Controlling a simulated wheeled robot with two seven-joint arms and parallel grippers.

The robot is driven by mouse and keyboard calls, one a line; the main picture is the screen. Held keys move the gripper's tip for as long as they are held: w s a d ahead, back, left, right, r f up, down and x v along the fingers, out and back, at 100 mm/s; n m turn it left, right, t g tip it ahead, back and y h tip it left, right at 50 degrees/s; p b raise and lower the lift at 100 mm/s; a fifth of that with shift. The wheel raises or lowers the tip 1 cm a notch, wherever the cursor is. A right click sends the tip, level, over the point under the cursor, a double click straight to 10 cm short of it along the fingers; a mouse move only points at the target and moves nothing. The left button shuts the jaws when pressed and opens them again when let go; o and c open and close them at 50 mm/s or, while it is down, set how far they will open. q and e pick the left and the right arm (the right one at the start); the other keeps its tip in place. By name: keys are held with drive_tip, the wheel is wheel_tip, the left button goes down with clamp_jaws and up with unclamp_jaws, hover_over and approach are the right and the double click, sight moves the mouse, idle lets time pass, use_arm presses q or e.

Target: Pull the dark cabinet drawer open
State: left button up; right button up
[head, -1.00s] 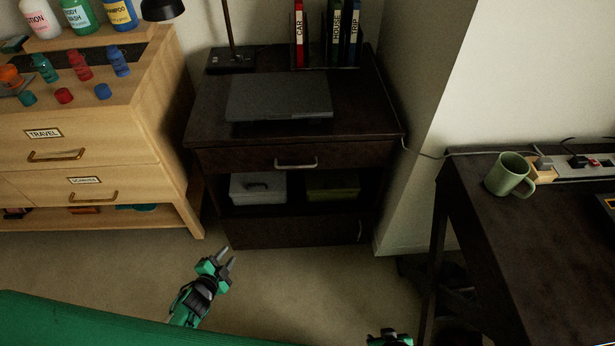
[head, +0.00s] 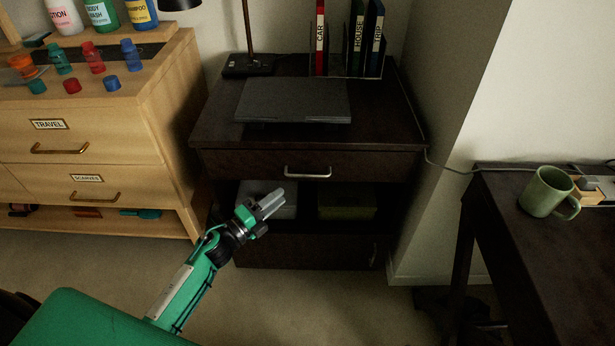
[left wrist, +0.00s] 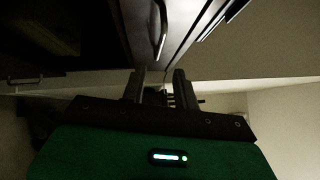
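The dark cabinet (head: 325,255) stands ahead, with its top drawer (head: 245,163) flush with the front. The drawer's pale bar handle (head: 307,172) is at the middle of its face. My left gripper (head: 272,203) is in front of the cabinet, left of and below the handle in the head view, apart from it. In the left wrist view, the left fingers (left wrist: 158,84) are spread with nothing between them. A metal handle (left wrist: 160,30) shows beyond them on a dark face. My right gripper is out of view.
A laptop (head: 293,101), a lamp and binders (head: 350,40) are on the cabinet top. Two boxes (head: 346,200) sit on the open shelf below. A wooden dresser (head: 100,160) stands left; a dark desk with a green mug (head: 545,190) stands right. Floor between is clear.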

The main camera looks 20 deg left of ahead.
sight(306, 176)
use_arm(q)
drive_tip(key=x, duration=1.1)
drive_tip(key=shift+f, duration=0.1)
clamp_jaws()
